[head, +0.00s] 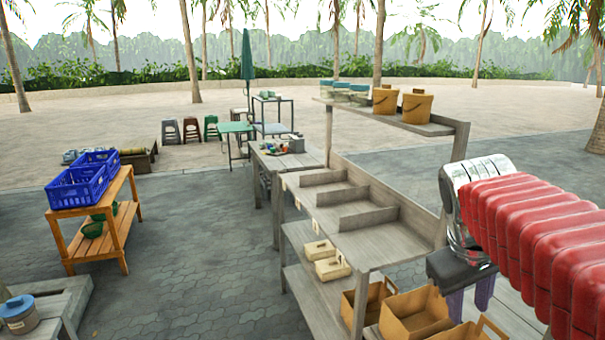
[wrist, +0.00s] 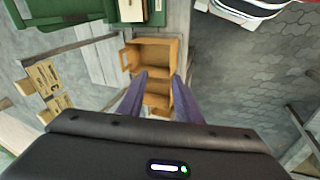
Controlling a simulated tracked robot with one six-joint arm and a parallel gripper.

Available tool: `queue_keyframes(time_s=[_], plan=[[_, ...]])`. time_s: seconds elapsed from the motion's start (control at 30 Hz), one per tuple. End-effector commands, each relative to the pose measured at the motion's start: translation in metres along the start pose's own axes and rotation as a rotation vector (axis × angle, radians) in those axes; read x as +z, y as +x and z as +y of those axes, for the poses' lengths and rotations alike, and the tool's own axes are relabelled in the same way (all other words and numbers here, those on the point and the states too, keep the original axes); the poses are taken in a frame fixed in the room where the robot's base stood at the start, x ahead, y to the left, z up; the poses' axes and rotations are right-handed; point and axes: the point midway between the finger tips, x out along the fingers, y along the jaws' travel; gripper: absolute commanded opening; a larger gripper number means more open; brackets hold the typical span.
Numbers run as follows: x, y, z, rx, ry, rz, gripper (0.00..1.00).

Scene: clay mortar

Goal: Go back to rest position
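My gripper (head: 470,299) hangs at the lower right of the head view, at the end of my red-sleeved arm, over the right end of the grey wooden shelf stand (head: 375,240). In the wrist view my gripper (wrist: 161,74) points its two purple fingers down toward the open brown boxes (wrist: 155,55). The fingers stand apart with nothing visible between them but the boxes further below. The boxes also show on the lower shelf in the head view (head: 415,312).
Two cream boxes (head: 325,258) sit on the lower shelf. Two tan bags (head: 402,105) stand on the raised top shelf. Blue crates (head: 80,187) rest on an orange wooden rack (head: 122,190) at left. Paved floor (head: 200,260) between rack and stand is clear.

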Motion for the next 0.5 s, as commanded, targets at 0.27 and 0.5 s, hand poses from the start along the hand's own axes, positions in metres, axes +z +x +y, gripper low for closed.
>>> queue_keyframes(time_s=[0.27,0.5], plan=[[0.029,0.002,-0.071,-0.089,0.079,0.138,0.31],[0.058,0.011,-0.127,-0.181,0.159,0.239,0.31]])
